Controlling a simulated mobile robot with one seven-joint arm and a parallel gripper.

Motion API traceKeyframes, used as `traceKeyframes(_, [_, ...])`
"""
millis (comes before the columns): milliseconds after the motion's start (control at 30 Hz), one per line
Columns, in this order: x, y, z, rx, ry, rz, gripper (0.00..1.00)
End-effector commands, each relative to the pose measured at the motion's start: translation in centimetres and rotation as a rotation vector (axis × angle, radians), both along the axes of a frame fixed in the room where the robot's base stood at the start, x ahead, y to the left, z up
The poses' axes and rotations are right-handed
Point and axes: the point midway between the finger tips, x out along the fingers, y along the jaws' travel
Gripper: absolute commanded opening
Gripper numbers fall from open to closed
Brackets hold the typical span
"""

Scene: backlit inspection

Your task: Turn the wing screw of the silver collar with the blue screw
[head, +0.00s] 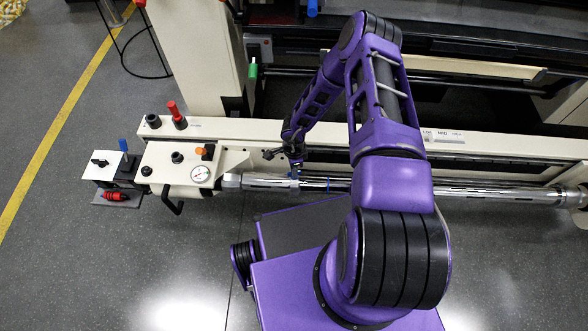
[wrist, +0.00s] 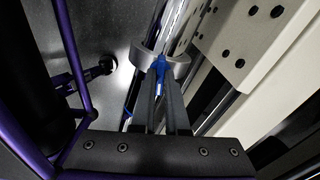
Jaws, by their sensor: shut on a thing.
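The silver collar (wrist: 179,62) sits around the shiny bar in the wrist view. Its blue wing screw (wrist: 160,66) points towards my gripper. My gripper (wrist: 161,84) is shut on the blue screw, with a dark finger on either side and blue showing between them. In the head view my gripper (head: 296,164) reaches down to the left part of the bar (head: 450,190). The collar is small there and partly hidden by my gripper.
A cream machine panel with a gauge (head: 200,174), a red lever (head: 175,113) and a black handle (head: 173,200) stands left of my gripper. A cream rail (head: 490,144) runs behind the bar. The floor is open at the lower left.

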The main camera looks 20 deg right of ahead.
Motion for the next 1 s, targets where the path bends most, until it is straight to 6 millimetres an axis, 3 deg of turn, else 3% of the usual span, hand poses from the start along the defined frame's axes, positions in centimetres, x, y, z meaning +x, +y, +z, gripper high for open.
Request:
traceKeyframes(500, [0.04, 0.01, 0.02, 0.0, -0.001, 0.405, 0.0])
traceKeyframes(1000, [0.04, -0.01, 0.01, 0.0, -0.001, 0.662, 0.0])
